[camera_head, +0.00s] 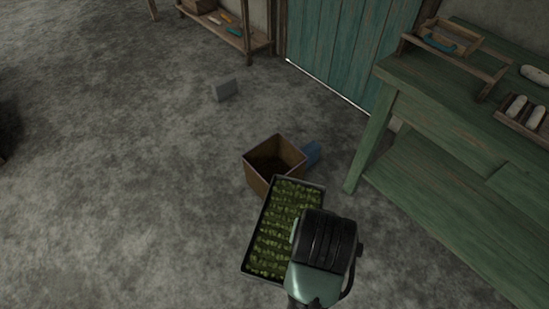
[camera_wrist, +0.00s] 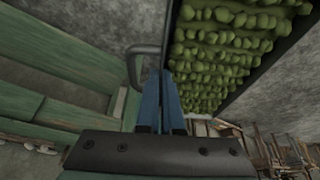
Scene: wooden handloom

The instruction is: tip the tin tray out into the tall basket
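The tin tray (camera_head: 254,232) is a dark, shallow rectangular tray filled with rows of small green lumps. It looks roughly level, and its far end overlaps the near corner of the basket in the head view. The tall basket (camera_head: 259,176) is a brown, square, open-topped box on the floor; its inside is dark. My gripper (camera_wrist: 167,78) has its blue fingers close together at the tray's side, seemingly shut on its edge or handle. A grey loop (camera_wrist: 130,66) shows beside the fingers. In the wrist view, the green lumps (camera_wrist: 215,50) fill the upper right.
A green workbench (camera_head: 440,110) with a lower shelf stands at the right, with wooden trays on top. A blue object (camera_head: 312,152) sits just behind the basket.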

